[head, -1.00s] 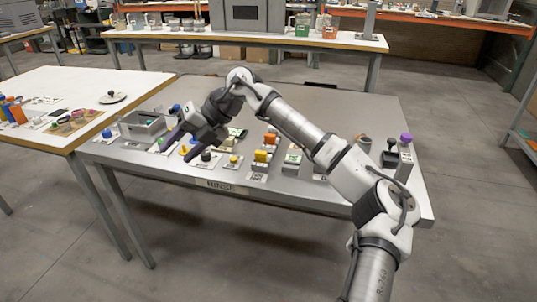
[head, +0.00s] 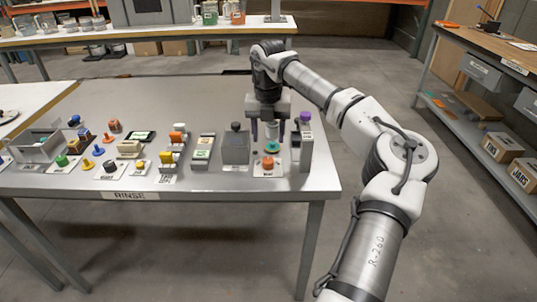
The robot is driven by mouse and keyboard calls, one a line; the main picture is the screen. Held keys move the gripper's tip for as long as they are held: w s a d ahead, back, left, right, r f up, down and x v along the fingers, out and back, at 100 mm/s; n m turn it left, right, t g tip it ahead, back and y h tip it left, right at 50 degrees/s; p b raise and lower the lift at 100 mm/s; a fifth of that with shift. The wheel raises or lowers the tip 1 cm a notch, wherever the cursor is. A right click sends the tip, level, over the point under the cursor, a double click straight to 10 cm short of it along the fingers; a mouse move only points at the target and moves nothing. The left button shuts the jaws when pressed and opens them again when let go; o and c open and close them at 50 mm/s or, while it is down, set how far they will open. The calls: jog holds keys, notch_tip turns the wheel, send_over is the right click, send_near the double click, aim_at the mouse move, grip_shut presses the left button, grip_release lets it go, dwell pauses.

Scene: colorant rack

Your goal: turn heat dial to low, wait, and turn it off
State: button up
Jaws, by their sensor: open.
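My gripper (head: 268,136) points down over the right part of the steel table. Its two dark fingers are apart, with a green-teal round piece (head: 271,147) just below and between them in the picture. I cannot tell whether they touch it. An orange knob (head: 267,162) sits on a white labelled plate in front of that piece, close to the front edge. The label is too small to read surely, so I cannot confirm that this is the heat dial or read its setting. A black knob (head: 110,165) sits on another plate farther left.
A grey box with a black knob (head: 236,145) stands left of my gripper. A grey post with a purple top (head: 305,140) stands close on its right. Several coloured blocks and knobs fill the table's left part. The back of the steel table (head: 180,100) is clear.

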aim_at(268, 159)
notch_tip(268, 159, down, 8)
jog(key=shift+r+p, duration=0.1)
jog(key=shift+p, duration=0.3)
jog(key=shift+c, duration=0.2)
jog(key=c, duration=0.9)
